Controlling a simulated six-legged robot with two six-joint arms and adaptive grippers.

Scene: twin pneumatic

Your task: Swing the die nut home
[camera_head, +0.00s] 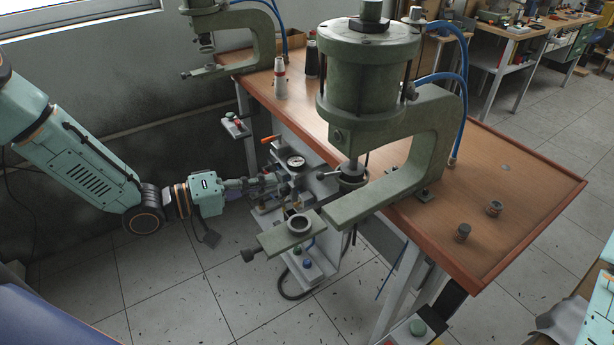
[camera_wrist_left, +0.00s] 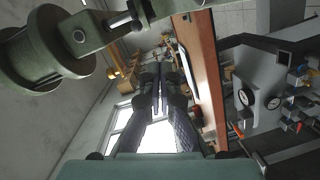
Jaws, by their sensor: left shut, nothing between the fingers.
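A green press (camera_head: 370,80) stands on the bench, its ram coming down over a round dark collar (camera_head: 350,180). A short lever with a ball end (camera_head: 321,175) sticks out left from the collar, which may be the die nut; I cannot tell for certain. A flat green arm with a ring (camera_head: 299,223) juts out past the bench's front edge. My left gripper (camera_head: 279,181) is shut and empty, near a gauge and left of the lever, with a gap that is hard to judge. Its closed fingers show in the left wrist view (camera_wrist_left: 160,76). My right gripper is out of view.
A valve panel with a gauge (camera_head: 296,162) hangs at the front. A second press (camera_head: 235,45) stands at back left. Floor at left is clear.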

